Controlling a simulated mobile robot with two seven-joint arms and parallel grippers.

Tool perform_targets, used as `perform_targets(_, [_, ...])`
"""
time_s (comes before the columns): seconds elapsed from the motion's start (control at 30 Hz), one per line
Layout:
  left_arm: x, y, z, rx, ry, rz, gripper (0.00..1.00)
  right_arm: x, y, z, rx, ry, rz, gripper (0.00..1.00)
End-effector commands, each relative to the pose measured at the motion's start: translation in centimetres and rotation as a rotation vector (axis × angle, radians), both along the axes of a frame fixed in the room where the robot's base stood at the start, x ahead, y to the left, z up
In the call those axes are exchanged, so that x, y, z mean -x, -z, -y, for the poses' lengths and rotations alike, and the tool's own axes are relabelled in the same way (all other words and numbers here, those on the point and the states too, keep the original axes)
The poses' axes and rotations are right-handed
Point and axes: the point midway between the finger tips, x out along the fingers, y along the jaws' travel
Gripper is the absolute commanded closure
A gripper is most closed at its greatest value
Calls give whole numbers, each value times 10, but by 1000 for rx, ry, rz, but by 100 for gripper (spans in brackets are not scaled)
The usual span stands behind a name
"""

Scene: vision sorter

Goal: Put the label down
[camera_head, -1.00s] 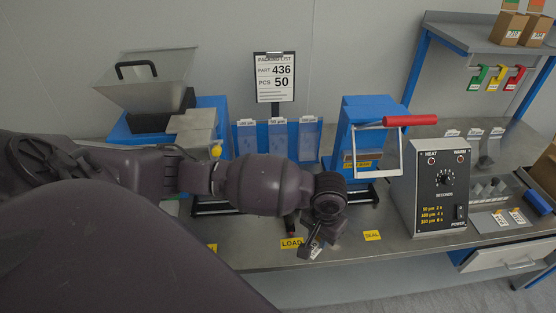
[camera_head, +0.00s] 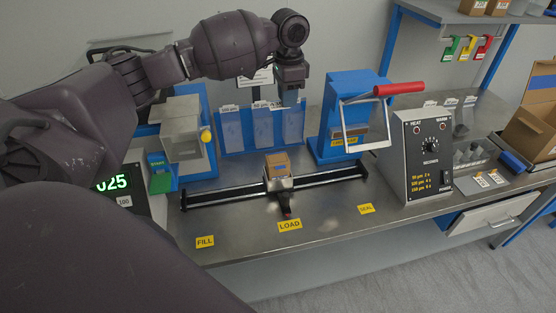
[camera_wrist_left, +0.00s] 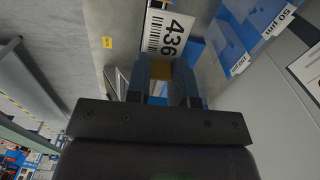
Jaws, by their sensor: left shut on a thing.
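My left gripper (camera_head: 291,95) is raised at the top middle of the head view, pointing down in front of the film pouches. In the left wrist view the gripper (camera_wrist_left: 168,75) is shut, with the white label (camera_wrist_left: 166,36) at its fingertips. The label shows a barcode and the number 436. In the head view I cannot make out the label clearly. My right gripper is not in view.
A small tan box (camera_head: 278,160) sits in the carriage on the black rail (camera_head: 225,193). The blue sealer (camera_head: 345,95) with a red handle and the timer box (camera_head: 428,155) stand to the right. The bench front around the LOAD sign (camera_head: 289,225) is clear.

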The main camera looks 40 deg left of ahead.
Motion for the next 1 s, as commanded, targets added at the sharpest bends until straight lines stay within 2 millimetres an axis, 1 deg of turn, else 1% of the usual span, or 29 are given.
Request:
perform_targets(0.03, [-3,-6,-4,-2,14,1,100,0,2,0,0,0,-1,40])
perform_targets(0.07, [-3,-8,-5,-1,23,0,100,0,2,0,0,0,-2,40])
perform_targets(0.17, [-4,-4,-7,-1,36,-3,100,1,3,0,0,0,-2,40])
perform_targets(0.27, [-4,13,-7,0,38,-5,100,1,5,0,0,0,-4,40])
perform_targets(0.5, [-4,67,-6,0,38,-5,100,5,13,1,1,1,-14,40])
perform_targets(0.7, [-3,108,-6,-1,37,-4,100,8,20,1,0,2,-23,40])
perform_targets(0.83, [-4,124,-6,0,36,-2,100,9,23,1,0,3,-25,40])
perform_targets(1.0, [-4,132,-7,-2,36,-1,100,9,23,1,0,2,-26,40])
